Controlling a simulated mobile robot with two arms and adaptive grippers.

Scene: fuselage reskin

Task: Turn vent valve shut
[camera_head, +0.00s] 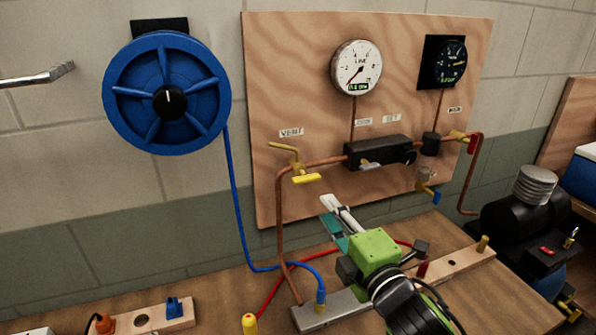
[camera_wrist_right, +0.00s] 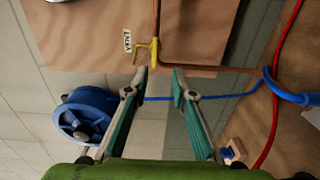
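The vent valve (camera_head: 299,166) is a brass fitting with a yellow handle on the copper pipe, below the "VENT" label (camera_head: 291,132) at the board's left. The bright yellow handle (camera_head: 305,178) sticks out at the front, roughly level. In the right wrist view the valve (camera_wrist_right: 154,48) lies just beyond the fingertips. My right gripper (camera_head: 329,215) is open and empty, below and to the right of the valve, apart from it. Its two fingers also show spread in the wrist view (camera_wrist_right: 160,80). My left gripper is not in view.
A wooden board (camera_head: 290,60) carries a white gauge (camera_head: 356,67), a dark gauge (camera_head: 449,62) and a black regulator block (camera_head: 378,152). A blue hose reel (camera_head: 125,95) hangs at left. Blue and red hoses cross the bench. A black compressor (camera_head: 520,220) stands at right.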

